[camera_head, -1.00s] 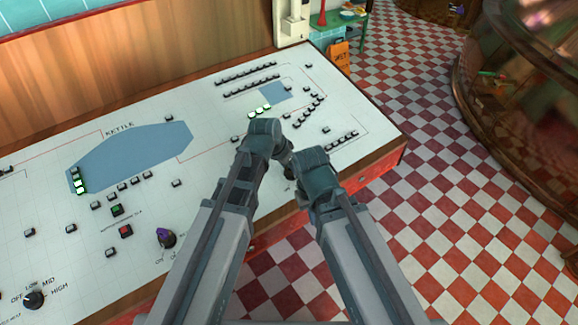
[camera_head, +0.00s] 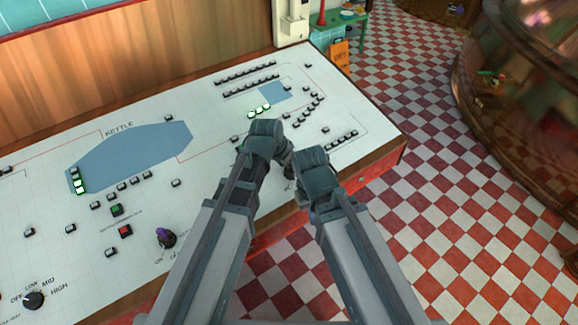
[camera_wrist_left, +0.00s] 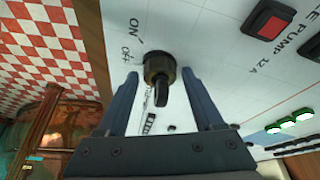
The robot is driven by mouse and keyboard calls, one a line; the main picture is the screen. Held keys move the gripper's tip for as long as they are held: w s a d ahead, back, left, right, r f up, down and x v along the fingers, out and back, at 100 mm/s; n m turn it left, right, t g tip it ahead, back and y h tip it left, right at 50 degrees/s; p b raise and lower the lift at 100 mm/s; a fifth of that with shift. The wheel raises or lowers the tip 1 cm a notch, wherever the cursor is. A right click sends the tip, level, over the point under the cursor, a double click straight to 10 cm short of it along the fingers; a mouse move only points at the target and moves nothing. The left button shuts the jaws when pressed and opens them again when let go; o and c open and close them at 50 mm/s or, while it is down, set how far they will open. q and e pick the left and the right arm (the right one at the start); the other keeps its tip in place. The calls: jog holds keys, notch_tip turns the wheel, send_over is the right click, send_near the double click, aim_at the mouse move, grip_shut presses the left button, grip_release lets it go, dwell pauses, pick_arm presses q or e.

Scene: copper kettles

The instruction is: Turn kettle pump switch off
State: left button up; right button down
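My left gripper (camera_wrist_left: 160,73) is open, with one finger on each side of the knob in the picture. I see no clear contact; the depth is hard to judge. In the head view my left arm hides its own fingers. My right gripper is hidden behind its arm.
A green button (camera_head: 117,210) and a LOW-MID-HIGH dial (camera_head: 34,299) are farther left. Checkered floor (camera_head: 450,200) lies right of the panel.

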pick_arm(q)
jog(key=shift+o, duration=0.4)
jog(key=shift+r, duration=0.1)
jog(key=shift+s+a+r+p, duration=0.1)
jog(key=shift+s+r+p, duration=0.1)
jog(key=shift+r+p, duration=0.35)
jog(key=p+v, duration=1.1)
jog(key=v, duration=0.1)
jog(key=shift+a+r+p, duration=0.15)
jog(key=shift+r+p, duration=0.05)
jog(key=shift+p, duration=0.15)
jog(key=shift+s, duration=0.15)
jog(key=s+a+f+n+g+y, duration=0.1)
jog(key=s+n+g+y, duration=0.2)
jog(key=s, duration=0.9)
jog(key=shift+a+f+n+g+y, duration=0.3)
jog(key=shift+a+g+y, duration=0.05)
jog(key=shift+g+y, duration=0.15)
